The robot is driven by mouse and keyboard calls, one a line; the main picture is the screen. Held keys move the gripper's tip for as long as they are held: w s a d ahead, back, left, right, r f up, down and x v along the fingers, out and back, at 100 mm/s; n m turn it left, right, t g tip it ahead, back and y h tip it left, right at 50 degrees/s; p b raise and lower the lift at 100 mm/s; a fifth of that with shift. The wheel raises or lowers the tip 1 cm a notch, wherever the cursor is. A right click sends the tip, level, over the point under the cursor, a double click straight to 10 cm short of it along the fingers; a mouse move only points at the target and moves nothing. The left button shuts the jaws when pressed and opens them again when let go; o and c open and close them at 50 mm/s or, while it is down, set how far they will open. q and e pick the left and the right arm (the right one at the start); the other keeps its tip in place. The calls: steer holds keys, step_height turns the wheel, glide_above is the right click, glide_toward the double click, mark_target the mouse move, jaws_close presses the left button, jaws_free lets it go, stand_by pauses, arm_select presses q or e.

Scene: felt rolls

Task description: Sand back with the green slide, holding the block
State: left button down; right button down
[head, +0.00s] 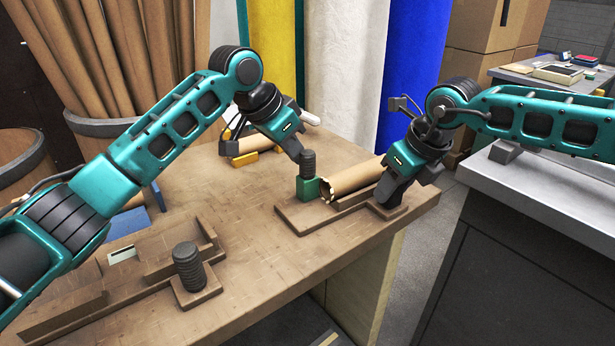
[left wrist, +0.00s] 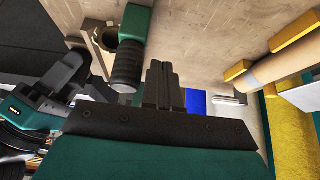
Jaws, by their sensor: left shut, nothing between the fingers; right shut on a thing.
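The green slide (head: 309,188) with its ribbed black knob (head: 308,163) stands at the torn end of a brown tube (head: 352,180). The tube lies in the wooden block (head: 300,221) near the table's right corner. My left gripper (head: 298,157) is shut and empty, close beside the knob. In the left wrist view its closed fingers (left wrist: 163,86) are just right of the knob (left wrist: 127,66), with the green slide (left wrist: 137,22) behind it. My right gripper (head: 389,203) is shut at the block's right end; its fingers hide what they grip, apparently part of the block.
Another black knob (head: 187,262) on a wooden base and a wooden trough (head: 170,255) sit at the front left. A tube in yellow holders (head: 245,158) lies at the back. A grey counter (head: 535,185) stands right across a gap. The table's middle is clear.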

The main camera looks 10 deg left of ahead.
steer(key=shift+d+f, duration=0.1)
arm_select(q)
steer(key=shift+s+d, duration=2.15)
steer(key=shift+s, duration=0.25)
steer(key=shift+w+a, duration=0.1)
steer(key=shift+w, duration=0.05)
step_height(320, 180, up, 7)
steer(key=shift+w+a, duration=0.4)
